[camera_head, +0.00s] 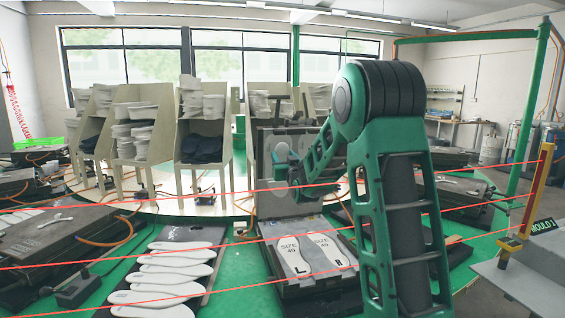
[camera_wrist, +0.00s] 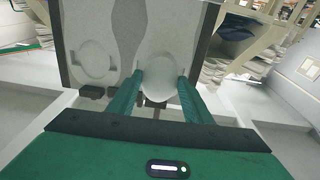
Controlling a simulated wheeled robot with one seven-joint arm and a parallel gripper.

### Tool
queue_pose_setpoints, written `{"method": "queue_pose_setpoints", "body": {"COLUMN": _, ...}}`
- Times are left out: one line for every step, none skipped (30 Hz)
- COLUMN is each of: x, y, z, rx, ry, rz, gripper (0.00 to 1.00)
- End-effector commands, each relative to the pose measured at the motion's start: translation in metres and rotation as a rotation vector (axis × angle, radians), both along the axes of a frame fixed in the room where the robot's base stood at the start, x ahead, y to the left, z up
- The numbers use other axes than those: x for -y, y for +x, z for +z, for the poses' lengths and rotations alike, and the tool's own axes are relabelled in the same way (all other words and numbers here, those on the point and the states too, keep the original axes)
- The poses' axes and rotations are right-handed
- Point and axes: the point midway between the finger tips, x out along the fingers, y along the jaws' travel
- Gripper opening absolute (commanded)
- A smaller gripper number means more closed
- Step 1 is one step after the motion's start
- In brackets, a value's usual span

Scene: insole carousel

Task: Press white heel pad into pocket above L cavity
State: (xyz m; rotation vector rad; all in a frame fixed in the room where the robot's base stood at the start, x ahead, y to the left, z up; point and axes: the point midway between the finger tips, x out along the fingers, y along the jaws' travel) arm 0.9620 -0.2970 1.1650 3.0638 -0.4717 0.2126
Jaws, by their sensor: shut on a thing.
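The open mould has its lower half (camera_head: 284,256) lying flat, with two foot-shaped cavities marked SIZE 40. The L cavity (camera_head: 283,262) is on the left and the R cavity (camera_head: 330,252) on the right. The raised lid (camera_head: 268,204) stands upright behind them. My gripper (camera_wrist: 159,84) is shut on the white heel pad (camera_wrist: 158,90), a pale disc between the green fingers. The pad is in front of the lid's face; whether it touches is unclear. A round pocket (camera_wrist: 92,62) shows empty at left in the wrist view. In the head view my arm hides part of the lid.
White insoles (camera_head: 172,271) lie in a row on a dark board at front left. Wooden racks (camera_head: 205,150) with stacked grey pieces stand behind. A yellow post (camera_head: 530,195) and a grey MOULD1 table (camera_head: 535,272) are at right. Red lines cross the head view.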

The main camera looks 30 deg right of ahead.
Motion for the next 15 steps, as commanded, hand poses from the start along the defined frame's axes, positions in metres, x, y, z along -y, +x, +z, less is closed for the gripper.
{"method": "queue_pose_setpoints", "body": {"x": 0.001, "y": 0.003, "z": 0.0, "rx": 0.0, "ry": 0.0, "rz": 0.0, "gripper": 0.35}}
{"method": "queue_pose_setpoints", "body": {"x": 0.001, "y": 0.004, "z": 0.0, "rx": 0.0, "ry": 0.0, "rz": 0.0, "gripper": 0.35}}
{"method": "queue_pose_setpoints", "body": {"x": 0.002, "y": 0.006, "z": 0.0, "rx": 0.0, "ry": 0.0, "rz": 0.0, "gripper": 0.35}}
{"method": "queue_pose_setpoints", "body": {"x": 0.002, "y": 0.008, "z": 0.0, "rx": 0.0, "ry": 0.0, "rz": 0.0, "gripper": 0.35}}
{"method": "queue_pose_setpoints", "body": {"x": 0.003, "y": 0.009, "z": 0.001, "rx": 0.0, "ry": 0.0, "rz": 0.0, "gripper": 0.35}}
{"method": "queue_pose_setpoints", "body": {"x": 0.003, "y": 0.011, "z": 0.001, "rx": 0.0, "ry": 0.0, "rz": 0.0, "gripper": 0.35}}
{"method": "queue_pose_setpoints", "body": {"x": 0.004, "y": 0.013, "z": 0.002, "rx": 0.0, "ry": 0.0, "rz": 0.0, "gripper": 0.35}}
{"method": "queue_pose_setpoints", "body": {"x": 0.004, "y": 0.014, "z": 0.002, "rx": 0.0, "ry": 0.0, "rz": 0.0, "gripper": 0.35}}
{"method": "queue_pose_setpoints", "body": {"x": 0.005, "y": 0.016, "z": 0.002, "rx": 0.0, "ry": 0.0, "rz": 0.0, "gripper": 0.35}}
{"method": "queue_pose_setpoints", "body": {"x": 0.005, "y": 0.017, "z": 0.002, "rx": 0.0, "ry": 0.0, "rz": 0.0, "gripper": 0.35}}
{"method": "queue_pose_setpoints", "body": {"x": 0.005, "y": 0.019, "z": 0.002, "rx": 0.0, "ry": 0.0, "rz": 0.0, "gripper": 0.35}}
{"method": "queue_pose_setpoints", "body": {"x": 0.006, "y": 0.021, "z": 0.003, "rx": 0.0, "ry": 0.0, "rz": 0.0, "gripper": 0.35}}
{"method": "queue_pose_setpoints", "body": {"x": 0.006, "y": 0.022, "z": 0.003, "rx": 0.0, "ry": 0.0, "rz": 0.0, "gripper": 0.35}}
{"method": "queue_pose_setpoints", "body": {"x": 0.007, "y": 0.024, "z": 0.003, "rx": 0.0, "ry": 0.0, "rz": 0.0, "gripper": 0.35}}
{"method": "queue_pose_setpoints", "body": {"x": 0.007, "y": 0.025, "z": 0.003, "rx": -0.001, "ry": 0.001, "rz": 0.0, "gripper": 0.35}}
